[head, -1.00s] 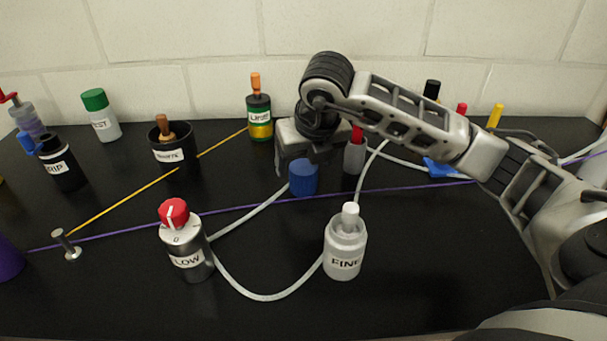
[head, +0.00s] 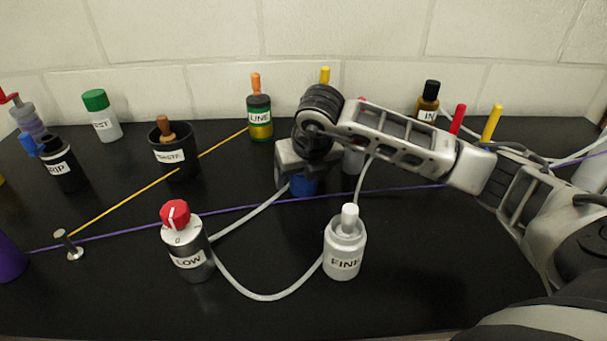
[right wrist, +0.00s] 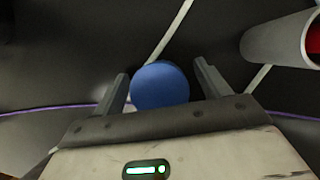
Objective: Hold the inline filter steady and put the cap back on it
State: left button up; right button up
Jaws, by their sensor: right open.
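The white inline filter (head: 344,255), labelled "FINE", stands upright at front centre in the head view, with a narrow white stem at its top and a tube at its side. A blue round cap-like piece (head: 305,186) is behind it, partly hidden by my right gripper (head: 292,184). In the right wrist view the blue piece (right wrist: 160,85) sits between the two spread fingers of my right gripper (right wrist: 162,74), with a gap at the right finger. My left gripper is not in view.
A "FLOW" valve (head: 188,250) with a red knob stands left of the filter, joined to it by a looping tube. A grey cylinder with red (head: 354,158) is close right of my right gripper. A yellow cord (head: 150,194) and purple cord (head: 240,208) cross the table.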

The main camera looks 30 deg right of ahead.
jog(key=c, duration=1)
jog(key=shift+r, duration=0.15)
jog(key=shift+r, duration=0.25)
notch_tip(320, 180, up, 2)
jog(key=shift+r+b, duration=0.1)
jog(key=shift+b, duration=0.25)
jog(key=s+r, duration=0.3)
jog(key=s, duration=0.1)
jog(key=s+r+b, duration=0.1)
jog(key=s+r, duration=0.2)
jog(key=s, duration=0.2)
jog(key=s+r, duration=0.4)
jog(key=s, duration=0.1)
jog(key=shift+d+b, duration=0.1)
jog(key=shift+b, duration=0.2)
